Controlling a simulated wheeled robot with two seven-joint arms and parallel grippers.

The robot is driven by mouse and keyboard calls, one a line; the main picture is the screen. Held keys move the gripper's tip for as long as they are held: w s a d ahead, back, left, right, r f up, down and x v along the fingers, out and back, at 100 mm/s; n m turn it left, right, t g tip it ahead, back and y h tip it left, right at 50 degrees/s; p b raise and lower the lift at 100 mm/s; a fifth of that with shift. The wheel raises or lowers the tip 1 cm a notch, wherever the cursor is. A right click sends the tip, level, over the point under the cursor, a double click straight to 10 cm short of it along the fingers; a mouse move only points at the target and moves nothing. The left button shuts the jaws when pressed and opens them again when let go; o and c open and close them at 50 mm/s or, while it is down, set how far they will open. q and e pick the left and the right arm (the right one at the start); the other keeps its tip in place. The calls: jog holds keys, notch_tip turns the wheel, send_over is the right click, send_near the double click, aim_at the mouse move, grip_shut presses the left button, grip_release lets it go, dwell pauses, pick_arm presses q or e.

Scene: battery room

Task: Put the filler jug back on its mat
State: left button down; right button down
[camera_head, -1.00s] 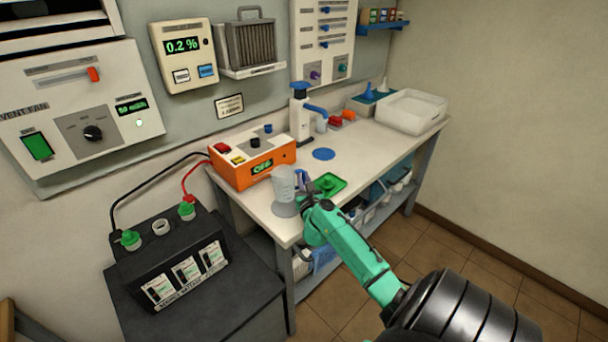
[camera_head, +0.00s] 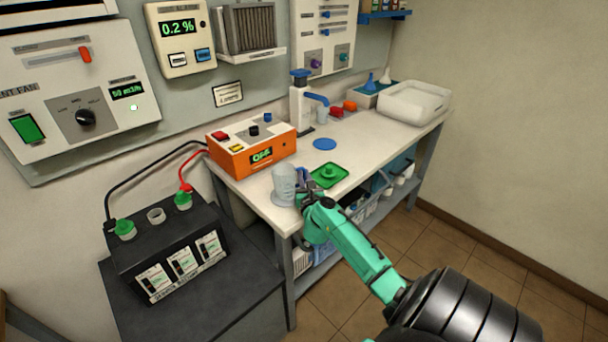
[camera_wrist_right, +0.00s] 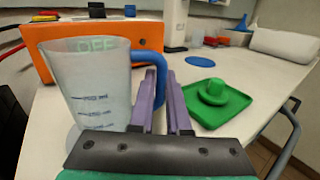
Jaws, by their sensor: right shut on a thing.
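The filler jug (camera_head: 283,183) is a clear grey beaker with a blue handle, over the near left part of the bench. In the right wrist view the jug (camera_wrist_right: 90,85) shows level marks on its wall; its base is hidden. My right gripper (camera_head: 308,188) is shut on the jug's handle, with its purple fingers (camera_wrist_right: 167,95) along it. I cannot tell whether the jug's base touches the bench. A round blue mat (camera_head: 325,144) lies bare on the bench farther back, before a dispenser. My left gripper is out of view.
A green tray (camera_head: 337,176) with a green cap lies just right of the gripper. An orange charger box (camera_head: 250,152) stands behind the jug. The dispenser (camera_head: 304,104) and a white bin (camera_head: 415,104) are farther back. A black battery (camera_head: 167,247) stands at left.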

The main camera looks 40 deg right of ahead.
jog(key=shift+f, duration=0.2)
jog(key=c, duration=0.8)
grip_release()
